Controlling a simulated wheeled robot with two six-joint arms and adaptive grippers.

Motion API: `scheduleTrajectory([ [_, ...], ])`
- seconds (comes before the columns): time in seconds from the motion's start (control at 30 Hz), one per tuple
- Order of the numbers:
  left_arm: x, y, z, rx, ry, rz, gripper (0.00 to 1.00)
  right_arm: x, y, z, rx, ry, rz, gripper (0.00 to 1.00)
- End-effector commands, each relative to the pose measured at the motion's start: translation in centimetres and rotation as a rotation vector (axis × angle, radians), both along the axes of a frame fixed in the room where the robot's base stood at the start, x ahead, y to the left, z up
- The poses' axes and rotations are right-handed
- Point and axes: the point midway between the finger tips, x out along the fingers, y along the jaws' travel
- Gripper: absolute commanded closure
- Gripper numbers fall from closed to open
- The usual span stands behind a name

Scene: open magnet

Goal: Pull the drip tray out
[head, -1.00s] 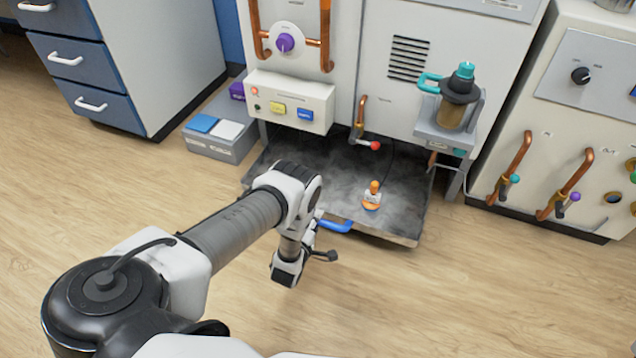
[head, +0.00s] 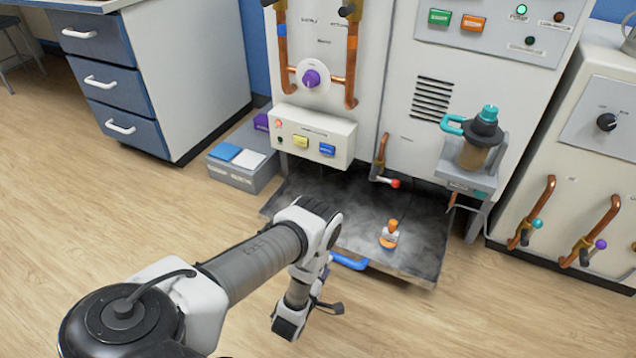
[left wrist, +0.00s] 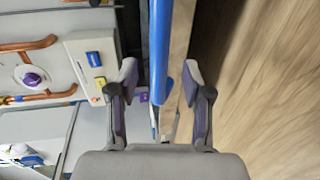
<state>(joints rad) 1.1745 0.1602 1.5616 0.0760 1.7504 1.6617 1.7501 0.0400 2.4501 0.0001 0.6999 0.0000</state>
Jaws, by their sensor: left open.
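The drip tray (head: 340,200) is a wide dark grey, stained tray low under the machine, its front part sticking out. A blue bar handle (head: 348,261) is on its front edge. My left gripper (head: 324,272) is at the left end of this handle, partly hidden by its own arm. In the left wrist view the blue handle (left wrist: 160,85) runs between the two open fingers of the left gripper (left wrist: 160,78). The right finger looks close to the handle; contact cannot be told. My right gripper is in neither view.
A small orange-and-white bottle-like item (head: 389,235) stands on the tray. A pipe with a red tip (head: 394,184) hangs over it. A grey box (head: 236,168) sits on the floor to the left. The wooden floor (head: 400,325) in front is clear.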

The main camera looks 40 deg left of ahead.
Motion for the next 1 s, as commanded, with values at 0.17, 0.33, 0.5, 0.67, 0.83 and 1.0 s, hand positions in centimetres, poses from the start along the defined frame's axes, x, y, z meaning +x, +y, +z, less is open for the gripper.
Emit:
scheduleTrajectory([
  [0.17, -4.2, -1.1, 0.8, -0.001, 0.004, -0.001, 0.51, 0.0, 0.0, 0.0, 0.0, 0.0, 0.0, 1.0],
  [0.33, -6.1, -1.5, 1.2, -0.001, 0.002, -0.001, 0.51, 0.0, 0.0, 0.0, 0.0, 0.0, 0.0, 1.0],
  [0.5, -6.2, -1.5, 1.3, 0.0, 0.0, -0.001, 0.51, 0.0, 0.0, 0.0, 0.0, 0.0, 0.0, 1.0],
  [0.67, -6.2, -1.5, 1.3, 0.0, 0.0, -0.001, 0.51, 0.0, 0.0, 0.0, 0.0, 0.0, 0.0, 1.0],
  [0.83, -6.2, -1.5, 1.3, 0.0, 0.0, -0.001, 0.51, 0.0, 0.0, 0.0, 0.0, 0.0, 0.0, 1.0],
  [1.0, -4.4, -1.6, 2.8, -0.001, -0.036, -0.002, 0.51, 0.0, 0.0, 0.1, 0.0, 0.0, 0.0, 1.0],
])
